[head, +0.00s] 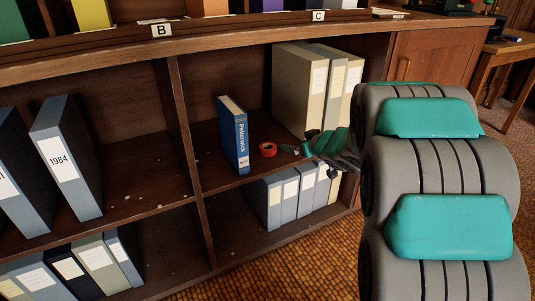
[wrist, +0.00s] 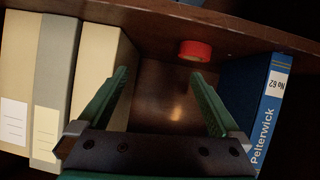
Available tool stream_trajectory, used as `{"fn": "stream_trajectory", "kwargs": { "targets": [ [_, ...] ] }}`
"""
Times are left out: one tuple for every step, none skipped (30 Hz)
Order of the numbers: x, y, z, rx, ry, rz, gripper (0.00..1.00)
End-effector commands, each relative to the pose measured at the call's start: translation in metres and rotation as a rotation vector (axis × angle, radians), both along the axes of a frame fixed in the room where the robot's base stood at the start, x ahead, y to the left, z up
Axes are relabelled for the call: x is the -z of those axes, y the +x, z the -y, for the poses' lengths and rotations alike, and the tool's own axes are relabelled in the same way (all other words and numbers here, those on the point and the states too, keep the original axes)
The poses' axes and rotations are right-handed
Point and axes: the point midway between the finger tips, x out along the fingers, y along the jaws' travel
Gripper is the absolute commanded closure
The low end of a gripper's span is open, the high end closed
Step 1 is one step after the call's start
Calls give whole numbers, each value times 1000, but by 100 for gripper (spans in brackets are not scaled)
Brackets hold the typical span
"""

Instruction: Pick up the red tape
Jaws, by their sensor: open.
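The red tape (head: 268,149) is a small roll on the middle shelf, just right of the upright blue Pelterwick book (head: 233,135). In the wrist view the red tape (wrist: 194,50) lies near the shelf edge, beyond my gripper's fingertips and closer to the right finger. My gripper (head: 291,150) reaches into the shelf from the right, its tips a short way right of the tape. In the wrist view my gripper (wrist: 160,75) has its two green fingers spread with nothing between them. It does not appear to touch the tape.
The blue book (wrist: 262,110) stands beside the right finger in the wrist view. Cream binders (head: 300,88) stand behind and right of my gripper. The bare shelf board (head: 213,155) is open around the tape.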

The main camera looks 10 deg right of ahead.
Motion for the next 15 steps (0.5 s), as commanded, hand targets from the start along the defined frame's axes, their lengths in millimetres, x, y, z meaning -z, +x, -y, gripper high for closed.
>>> {"fn": "stream_trajectory", "kwargs": {
  "targets": [
    [10,4,-9,-51,35,10,0],
    [13,6,-15,-77,54,13,0],
    [16,7,-22,-112,78,20,0],
    [18,7,-27,-132,92,22,0],
    [19,7,-31,-150,106,25,0],
    [20,6,-36,-172,120,27,0],
    [21,6,-38,-180,128,28,0],
    [22,7,-40,-189,134,28,0],
    [23,8,-43,-196,139,28,0],
    [25,10,-44,-200,142,28,0],
    [26,12,-46,-201,143,27,0],
    [29,15,-48,-203,144,27,0],
    [30,17,-50,-202,144,27,0],
    [32,20,-51,-202,144,27,0],
    [33,23,-53,-202,143,27,0]
  ]
}}
